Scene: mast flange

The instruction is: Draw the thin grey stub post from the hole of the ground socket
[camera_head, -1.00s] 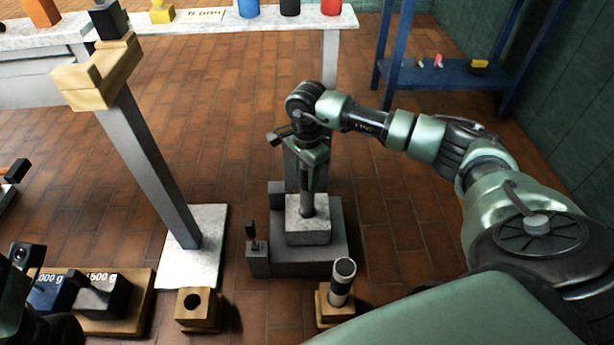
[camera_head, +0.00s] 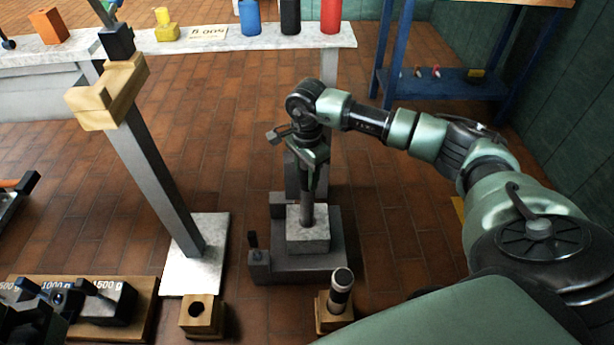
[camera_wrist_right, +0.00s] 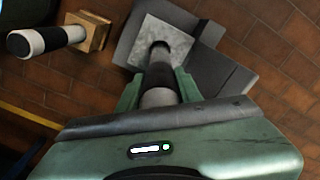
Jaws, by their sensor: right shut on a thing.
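The thin grey stub post (camera_head: 306,214) stands upright with its lower end in the pale speckled block of the ground socket (camera_head: 308,239), which sits on a dark grey stepped base. My right gripper (camera_head: 311,172) points down and is shut on the post above the block. In the right wrist view the post (camera_wrist_right: 159,78) runs between the green fingers (camera_wrist_right: 158,90), with a dark band around it, and meets the pale socket block (camera_wrist_right: 178,40). The hole's depth is hidden. My left gripper (camera_head: 28,322) shows only partly, dark, at the lower left corner; its jaws are unclear.
A black-and-white post (camera_head: 341,285) stands in a wooden block right of the socket. A wooden block with a hole (camera_head: 202,314) is at front left. A leaning grey mast (camera_head: 150,165) stands on a pale plate to the left. Weights (camera_head: 107,302) stand on a board.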

